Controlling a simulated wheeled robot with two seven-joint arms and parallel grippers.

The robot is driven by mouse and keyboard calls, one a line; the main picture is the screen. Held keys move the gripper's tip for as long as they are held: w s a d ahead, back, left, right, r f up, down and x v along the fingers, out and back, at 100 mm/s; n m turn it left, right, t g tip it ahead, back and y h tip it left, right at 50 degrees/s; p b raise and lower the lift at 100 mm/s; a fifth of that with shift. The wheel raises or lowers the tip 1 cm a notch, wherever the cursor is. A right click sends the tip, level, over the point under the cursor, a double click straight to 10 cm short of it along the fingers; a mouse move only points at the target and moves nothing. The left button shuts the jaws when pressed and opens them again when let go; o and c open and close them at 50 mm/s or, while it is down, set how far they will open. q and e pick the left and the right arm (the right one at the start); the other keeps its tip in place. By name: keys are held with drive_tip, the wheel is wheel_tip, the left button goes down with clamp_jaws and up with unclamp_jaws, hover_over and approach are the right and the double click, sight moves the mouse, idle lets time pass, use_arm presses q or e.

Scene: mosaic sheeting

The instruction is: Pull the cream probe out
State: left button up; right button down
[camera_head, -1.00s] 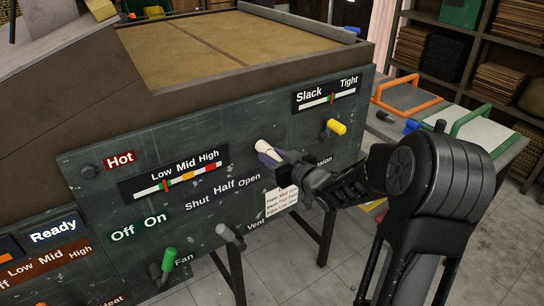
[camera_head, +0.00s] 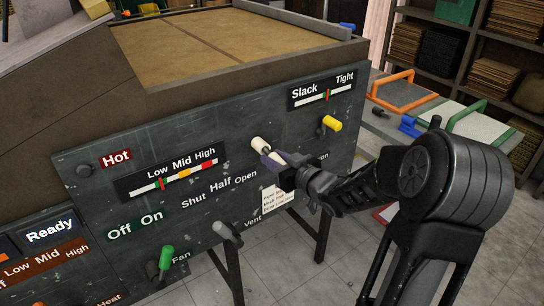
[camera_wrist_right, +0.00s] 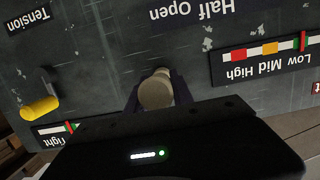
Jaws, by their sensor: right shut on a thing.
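The cream probe (camera_head: 260,144) is at the dark control panel (camera_head: 215,205), right of the "Half Open" lettering. My right gripper (camera_head: 271,158) is shut on it, its purple-grey fingers on either side. In the right wrist view the probe's rounded cream end (camera_wrist_right: 156,90) shows between the fingers (camera_wrist_right: 157,98). The fingers and wrist hide part of the panel behind, and I cannot tell how deep the probe sits. My left gripper is not in view.
A yellow knob (camera_head: 331,124) sits to the right of the probe, below the Slack–Tight gauge (camera_head: 322,91). A grey lever (camera_head: 227,232) and a green-handled lever (camera_head: 166,258) are lower left. A bench with framed sheets (camera_head: 482,130) stands at the right.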

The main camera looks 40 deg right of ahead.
drive_tip(key=shift+s, duration=2.25)
drive_tip(key=shift+r+p, duration=0.15)
drive_tip(key=shift+p, duration=0.15)
drive_tip(key=shift+r+p, duration=3.1)
drive_tip(key=shift+r, duration=0.85)
